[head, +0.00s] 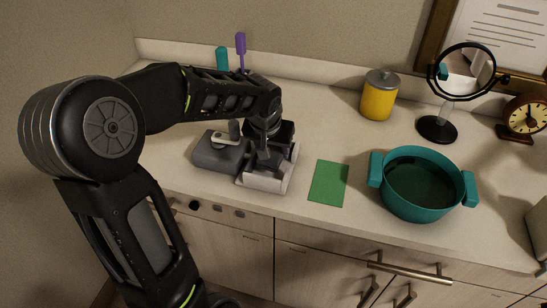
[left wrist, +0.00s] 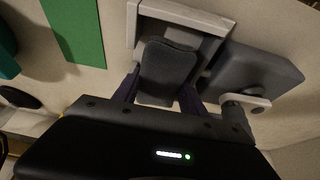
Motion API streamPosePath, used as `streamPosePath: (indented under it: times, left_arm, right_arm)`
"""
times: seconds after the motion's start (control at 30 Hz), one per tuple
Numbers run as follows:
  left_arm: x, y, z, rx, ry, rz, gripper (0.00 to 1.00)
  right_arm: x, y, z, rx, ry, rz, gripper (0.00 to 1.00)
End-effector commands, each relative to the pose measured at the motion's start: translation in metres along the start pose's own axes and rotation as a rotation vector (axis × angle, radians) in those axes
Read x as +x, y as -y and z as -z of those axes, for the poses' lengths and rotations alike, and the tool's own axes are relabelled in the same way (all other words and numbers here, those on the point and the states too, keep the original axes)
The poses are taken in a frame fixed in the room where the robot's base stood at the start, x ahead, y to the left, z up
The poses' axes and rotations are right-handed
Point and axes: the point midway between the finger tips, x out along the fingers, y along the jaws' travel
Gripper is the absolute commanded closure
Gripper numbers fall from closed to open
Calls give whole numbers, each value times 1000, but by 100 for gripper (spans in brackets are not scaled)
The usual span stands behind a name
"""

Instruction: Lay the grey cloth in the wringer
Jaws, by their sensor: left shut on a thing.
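The grey cloth (left wrist: 168,66) is a dark, folded pad between my left gripper's purple fingers in the left wrist view. My left gripper (left wrist: 160,94) is shut on it. In the head view the left gripper (head: 268,153) points down over the wringer's pale frame (head: 264,182), and I cannot make out the cloth there. The left wrist view shows the cloth over the pale frame (left wrist: 187,13); whether it touches the bottom is unclear. The wringer's dark grey block (head: 218,153) with a pale lever (head: 226,138) stands beside the frame. My right gripper is not in view.
A green mat (head: 328,183) lies right of the wringer, then a teal pot (head: 418,210). A yellow canister (head: 379,101), round mirror (head: 438,128) and clock (head: 524,116) stand behind. Purple (head: 241,45) and teal (head: 222,59) handles rise behind my arm.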

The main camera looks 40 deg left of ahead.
Motion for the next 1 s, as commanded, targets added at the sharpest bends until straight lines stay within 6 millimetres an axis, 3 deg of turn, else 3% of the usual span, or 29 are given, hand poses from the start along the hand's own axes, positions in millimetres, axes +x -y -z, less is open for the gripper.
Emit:
streamPosePath:
  times: [0.33, 0.77, 0.8, 0.9, 1.0]
  left_arm:
    - [32, 0, -14, 1, 3, 0, 83]
    - [39, 0, -16, 0, -1, -1, 83]
    - [37, 0, -16, 0, 0, -1, 48]
    - [37, 0, -16, 0, 0, -1, 42]
    - [37, 0, -16, 0, 0, -1, 42]
  right_arm:
    - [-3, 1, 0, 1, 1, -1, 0]
    - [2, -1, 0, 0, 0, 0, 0]
    - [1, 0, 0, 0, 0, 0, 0]
    - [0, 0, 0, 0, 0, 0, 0]
    - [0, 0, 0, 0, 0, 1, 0]
